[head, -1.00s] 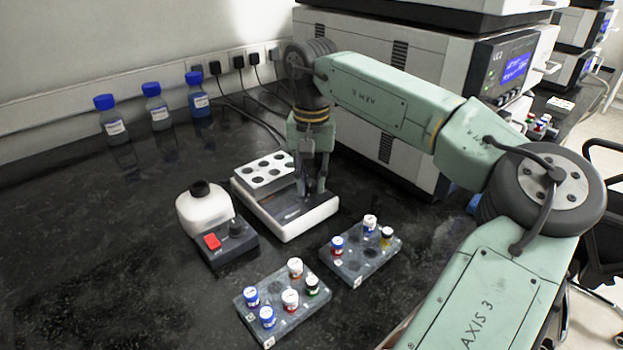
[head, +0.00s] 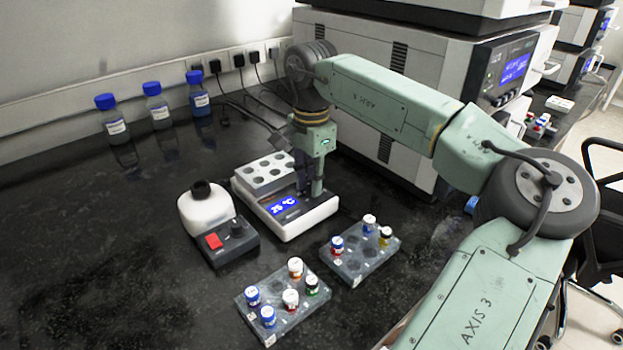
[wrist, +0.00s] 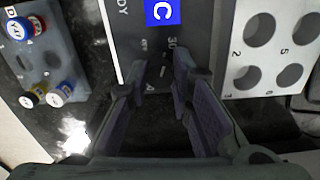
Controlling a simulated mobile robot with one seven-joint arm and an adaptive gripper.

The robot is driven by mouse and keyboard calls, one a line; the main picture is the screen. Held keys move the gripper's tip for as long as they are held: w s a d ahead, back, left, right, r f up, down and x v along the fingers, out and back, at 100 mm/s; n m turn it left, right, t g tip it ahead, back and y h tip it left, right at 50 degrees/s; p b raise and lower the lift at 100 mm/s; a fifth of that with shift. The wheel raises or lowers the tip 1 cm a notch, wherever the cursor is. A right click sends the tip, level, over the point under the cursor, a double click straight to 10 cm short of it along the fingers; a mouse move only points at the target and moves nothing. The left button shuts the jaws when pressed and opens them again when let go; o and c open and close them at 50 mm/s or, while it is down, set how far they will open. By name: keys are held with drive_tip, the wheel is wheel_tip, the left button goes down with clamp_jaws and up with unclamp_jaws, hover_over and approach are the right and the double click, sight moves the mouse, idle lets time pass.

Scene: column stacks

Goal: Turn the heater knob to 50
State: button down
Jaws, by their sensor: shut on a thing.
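The heater (head: 300,230) is a white box with a dark front panel and a pale block with several round holes (head: 268,172). Its blue display (head: 283,206) is lit and seems to read about 25 °C; part of it shows in the wrist view (wrist: 162,12). My gripper (head: 309,190) points down at the panel's right end. In the wrist view, my gripper's fingertips (wrist: 163,75) are on either side of the dark knob (wrist: 161,73), shut on it. Marks "OFF" and "30" show beside it. The head view hides the knob behind the fingers.
Vial racks (head: 284,325) (head: 352,277) stand in front. Blue-capped bottles (head: 158,113) line the wall. A large instrument (head: 400,60) rises close behind my arm.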

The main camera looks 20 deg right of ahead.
drive_tip(key=m, duration=0.6)
drive_tip(key=m+b, duration=0.1)
drive_tip(key=m, duration=0.5)
drive_tip(key=shift+m, duration=0.4)
drive_tip(key=m+b, duration=0.1)
drive_tip(key=m, duration=0.5)
drive_tip(key=m+b, duration=0.1)
drive_tip(key=m, duration=0.5)
drive_tip(key=shift+m, duration=0.4)
drive_tip(key=c, duration=1.4)
unclamp_jaws()
drive_tip(key=shift+c, duration=0.2)
wheel_tip(320, 180, up, 12)
